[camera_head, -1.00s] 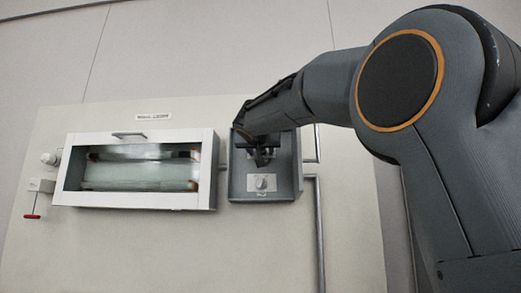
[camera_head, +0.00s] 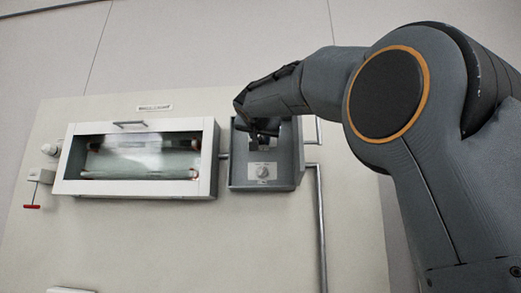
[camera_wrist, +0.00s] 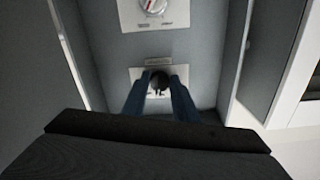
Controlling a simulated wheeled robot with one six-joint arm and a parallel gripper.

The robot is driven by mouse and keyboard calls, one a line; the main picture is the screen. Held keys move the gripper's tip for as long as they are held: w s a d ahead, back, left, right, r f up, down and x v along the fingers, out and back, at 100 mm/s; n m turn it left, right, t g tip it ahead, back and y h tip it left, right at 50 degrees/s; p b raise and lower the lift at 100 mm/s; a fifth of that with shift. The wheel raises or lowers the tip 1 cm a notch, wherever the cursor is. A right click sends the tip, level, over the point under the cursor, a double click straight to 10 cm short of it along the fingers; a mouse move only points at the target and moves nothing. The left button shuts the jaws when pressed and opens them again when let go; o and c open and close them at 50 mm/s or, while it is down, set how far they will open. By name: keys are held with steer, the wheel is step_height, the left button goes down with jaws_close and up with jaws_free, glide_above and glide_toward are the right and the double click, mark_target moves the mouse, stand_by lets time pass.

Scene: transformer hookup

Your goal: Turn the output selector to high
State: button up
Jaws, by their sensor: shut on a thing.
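A grey open box (camera_head: 237,180) on the wall panel holds a white dial plate (camera_head: 262,170) low inside. In the wrist view the dial (camera_wrist: 153,5), with a red mark, is partly cut off at the top edge. A second pale plate carries a dark knob (camera_wrist: 158,82). My gripper (camera_wrist: 160,84) has its blue fingers on either side of this dark knob and is shut on it. In the head view my gripper (camera_head: 260,130) reaches into the box's upper part, and my wrist hides most of the knob. The small lettering is unreadable, so I cannot tell which setting is selected.
A white-framed cabinet (camera_head: 210,150) with a glass front is just left of the box. A red-handled lever (camera_head: 32,206) and a round white fitting (camera_head: 50,150) are further left. Pipes (camera_head: 320,220) run along the box's right. The box's side walls flank my gripper closely.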

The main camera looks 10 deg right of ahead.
steer(key=m+b, duration=0.1)
steer(key=b, duration=0.1)
steer(key=m+b, duration=0.2)
steer(key=shift+w+a+f, duration=0.1)
steer(key=shift+f, duration=0.1)
steer(key=shift+r+m+b, duration=0.25)
steer(key=shift+m+b, duration=1.25)
steer(key=shift+m, duration=0.2)
steer(key=o, duration=1)
steer(key=b+v, duration=0.3)
steer(key=v, duration=0.5)
steer(key=shift+b, duration=0.35)
steer(key=shift+r, duration=0.1)
